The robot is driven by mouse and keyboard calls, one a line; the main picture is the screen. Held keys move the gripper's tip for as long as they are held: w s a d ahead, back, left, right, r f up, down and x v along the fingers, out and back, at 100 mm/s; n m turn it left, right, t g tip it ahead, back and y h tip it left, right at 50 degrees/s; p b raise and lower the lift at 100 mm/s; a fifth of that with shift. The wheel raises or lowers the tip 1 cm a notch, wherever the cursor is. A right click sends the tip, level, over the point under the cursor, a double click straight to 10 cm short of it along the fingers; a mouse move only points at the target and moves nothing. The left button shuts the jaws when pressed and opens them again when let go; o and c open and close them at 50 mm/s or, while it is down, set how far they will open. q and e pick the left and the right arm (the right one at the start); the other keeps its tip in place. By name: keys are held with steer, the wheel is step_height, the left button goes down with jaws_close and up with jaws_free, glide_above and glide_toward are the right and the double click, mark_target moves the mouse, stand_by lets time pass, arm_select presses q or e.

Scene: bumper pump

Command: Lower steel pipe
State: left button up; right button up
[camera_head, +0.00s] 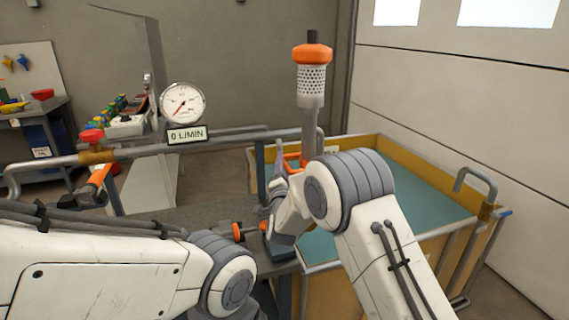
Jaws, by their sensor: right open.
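The steel pipe (310,127) stands upright behind my right arm, with a perforated strainer section (311,84) and an orange cap (312,54) at its top. Its lower part is hidden by my right arm. My right gripper (282,168) is open, close to an orange handle-like part (294,161) just left of the pipe; I cannot tell whether they touch. My left arm reaches in from the lower left, and its gripper is out of sight.
A horizontal pipe with a red valve (92,137) and a round gauge (182,103) runs on the left. The display (187,135) reads 0 L/MIN. A workbench (195,214) lies below.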

steer(key=shift+w, duration=0.1)
jaws_close()
stand_by(1.4)
